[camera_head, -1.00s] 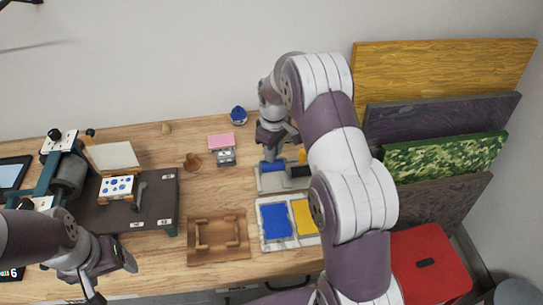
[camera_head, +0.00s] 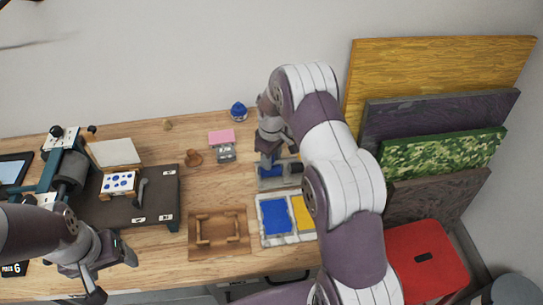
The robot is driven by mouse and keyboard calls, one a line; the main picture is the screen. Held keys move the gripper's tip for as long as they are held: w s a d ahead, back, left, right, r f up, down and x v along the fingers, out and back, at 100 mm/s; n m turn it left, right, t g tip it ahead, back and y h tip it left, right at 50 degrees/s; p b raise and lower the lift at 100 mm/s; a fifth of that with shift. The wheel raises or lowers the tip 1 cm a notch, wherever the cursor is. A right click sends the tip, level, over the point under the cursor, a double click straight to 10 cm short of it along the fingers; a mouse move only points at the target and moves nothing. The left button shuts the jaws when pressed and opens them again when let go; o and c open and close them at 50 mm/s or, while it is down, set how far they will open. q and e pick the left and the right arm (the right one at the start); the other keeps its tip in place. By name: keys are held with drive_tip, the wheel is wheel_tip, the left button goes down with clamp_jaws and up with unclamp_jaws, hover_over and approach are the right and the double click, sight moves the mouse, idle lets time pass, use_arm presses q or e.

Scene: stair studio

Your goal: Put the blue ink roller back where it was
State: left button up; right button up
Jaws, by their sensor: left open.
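The blue ink roller (camera_head: 268,172) shows as a blue patch on a small grey rack (camera_head: 264,185) toward the back of the bench. My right gripper (camera_head: 275,163) is right over it and hides part of it. Whether the fingers touch or grip the roller cannot be told. An ink tray (camera_head: 260,238) with a blue pad (camera_head: 276,217) and a yellow pad (camera_head: 303,212) lies just in front of the rack. My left gripper (camera_head: 115,278) is open and empty over the front left of the bench, far from the roller.
A pink-topped stamp (camera_head: 222,138) and a blue-capped pot (camera_head: 238,111) stand behind. A press (camera_head: 66,170) fills the left. Boards (camera_head: 440,155) lean right, above a red box (camera_head: 425,262).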

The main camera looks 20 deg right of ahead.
drive_tip(key=shift+o, duration=0.2)
drive_tip(key=shift+r, duration=0.25)
wheel_tip(320, 180, up, 10)
drive_tip(key=shift+f+b, duration=0.25)
drive_tip(key=shift+b, duration=0.75)
wheel_tip(320, 180, up, 2)
drive_tip(key=shift+r+p, duration=0.15)
drive_tip(key=shift+p, duration=0.5)
drive_tip(key=s+a+r+m, duration=0.1)
drive_tip(key=s+a+m, duration=0.2)
drive_tip(key=s, duration=0.8)
drive_tip(key=s+a+m+t, duration=0.1)
drive_tip(key=s+a+m, duration=0.2)
drive_tip(key=s, duration=0.8)
drive_tip(key=shift+s+a+r, duration=0.2)
drive_tip(key=shift+a+r, duration=0.15)
drive_tip(key=shift+a, duration=0.1)
drive_tip(key=shift+s, duration=0.2)
